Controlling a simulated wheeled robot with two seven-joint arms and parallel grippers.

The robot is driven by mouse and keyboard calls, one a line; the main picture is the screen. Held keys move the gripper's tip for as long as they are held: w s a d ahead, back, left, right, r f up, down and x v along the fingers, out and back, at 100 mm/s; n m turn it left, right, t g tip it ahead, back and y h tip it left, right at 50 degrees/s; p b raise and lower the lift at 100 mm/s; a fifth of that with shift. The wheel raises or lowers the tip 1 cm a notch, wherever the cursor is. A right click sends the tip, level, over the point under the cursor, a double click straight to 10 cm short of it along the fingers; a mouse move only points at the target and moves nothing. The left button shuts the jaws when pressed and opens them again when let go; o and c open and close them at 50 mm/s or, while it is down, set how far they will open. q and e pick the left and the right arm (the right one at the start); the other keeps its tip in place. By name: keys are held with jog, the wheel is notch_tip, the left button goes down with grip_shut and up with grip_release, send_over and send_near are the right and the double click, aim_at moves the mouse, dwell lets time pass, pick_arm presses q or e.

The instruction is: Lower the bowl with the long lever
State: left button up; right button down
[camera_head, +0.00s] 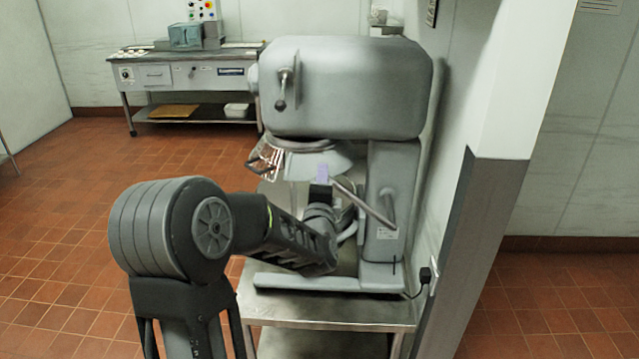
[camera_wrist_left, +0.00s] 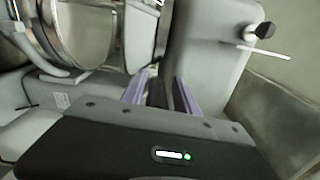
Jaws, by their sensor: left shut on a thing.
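The large grey mixer (camera_head: 350,88) stands on a steel table. Its long lever (camera_head: 368,206) is a thin metal rod slanting from the mixer's column up and left to my left gripper. My left gripper (camera_head: 322,174), with purple fingers, is shut on the lever near its upper end. In the left wrist view the fingers (camera_wrist_left: 160,88) point away from the camera, and the gripped part is hard to make out between them. The shiny bowl (camera_head: 294,192) under the mixer head is mostly hidden by my arm. Its curved metal shows in the wrist view (camera_wrist_left: 88,30). My right gripper is not in view.
A wire guard (camera_head: 265,158) sits at the left under the mixer head. A short lever with a dark knob (camera_head: 280,104) is on the head's side. The steel table (camera_head: 330,312) stands beside a wall corner (camera_head: 470,220). Tiled floor at left is clear.

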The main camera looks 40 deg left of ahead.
pick_arm(q)
jog(key=shift+o, duration=1.3)
jog(key=shift+w+d+r, duration=0.15)
jog(key=shift+w+d, duration=0.25)
jog(key=shift+d, duration=0.1)
jog(key=shift+s, duration=0.1)
jog(key=shift+s+d+f, duration=0.15)
jog(key=shift+f, duration=0.05)
jog(key=b+v, duration=0.1)
jog(key=v, duration=0.6)
jog(key=shift+s, duration=0.25)
